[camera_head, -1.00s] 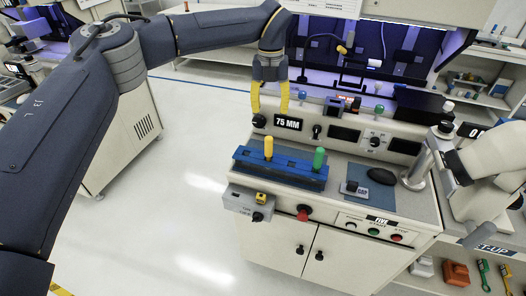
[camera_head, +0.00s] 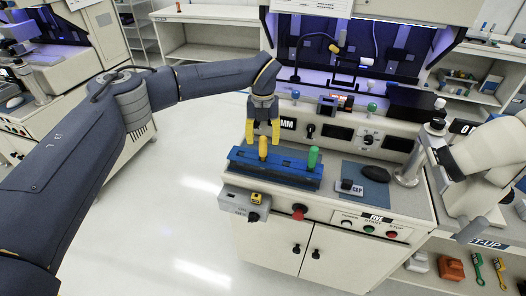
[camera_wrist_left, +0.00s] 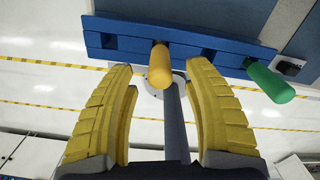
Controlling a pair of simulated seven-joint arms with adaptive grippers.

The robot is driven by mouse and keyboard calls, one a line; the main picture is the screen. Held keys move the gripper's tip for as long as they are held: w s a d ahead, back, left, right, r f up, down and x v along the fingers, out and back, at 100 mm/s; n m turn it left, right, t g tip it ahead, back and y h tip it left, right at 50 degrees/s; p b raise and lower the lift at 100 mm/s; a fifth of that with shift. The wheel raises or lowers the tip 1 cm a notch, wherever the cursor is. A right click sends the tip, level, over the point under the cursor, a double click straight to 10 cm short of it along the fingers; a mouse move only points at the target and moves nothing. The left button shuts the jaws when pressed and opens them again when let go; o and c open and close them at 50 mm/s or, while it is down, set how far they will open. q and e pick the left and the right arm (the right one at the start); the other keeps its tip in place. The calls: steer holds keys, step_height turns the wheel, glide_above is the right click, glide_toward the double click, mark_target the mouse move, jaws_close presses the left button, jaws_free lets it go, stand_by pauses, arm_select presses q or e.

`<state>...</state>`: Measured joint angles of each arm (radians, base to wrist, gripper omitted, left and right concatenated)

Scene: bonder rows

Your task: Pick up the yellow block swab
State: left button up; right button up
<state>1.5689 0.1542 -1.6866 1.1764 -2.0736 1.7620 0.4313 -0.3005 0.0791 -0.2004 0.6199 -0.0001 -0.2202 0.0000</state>
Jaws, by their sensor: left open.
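The yellow block swab (camera_head: 263,147) stands upright in a slot of the blue block (camera_head: 290,180). Its rounded yellow handle shows in the left wrist view (camera_wrist_left: 160,66), its lower part inside the block. My left gripper (camera_head: 263,142) is open, its yellow fingers pointing down around or just above the yellow handle. In the left wrist view the two fingers (camera_wrist_left: 164,85) lie on either side of the handle, with gaps on both sides. A green swab (camera_head: 313,157) stands in the same block to the right. My right gripper is not in view.
The block rests on a machine counter. A grey box with a yellow switch (camera_head: 256,199) hangs at the counter's front left. A dark mouse-shaped item (camera_head: 375,174) and a small cap box (camera_head: 349,187) lie to the right. A white machine arm (camera_head: 480,155) stands at the right edge.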

mark_target(263, 149)
arm_select(q)
steer(key=shift+w+f, duration=0.1)
steer(key=shift+f, duration=2.45)
steer(key=shift+c, duration=0.4)
jaws_close()
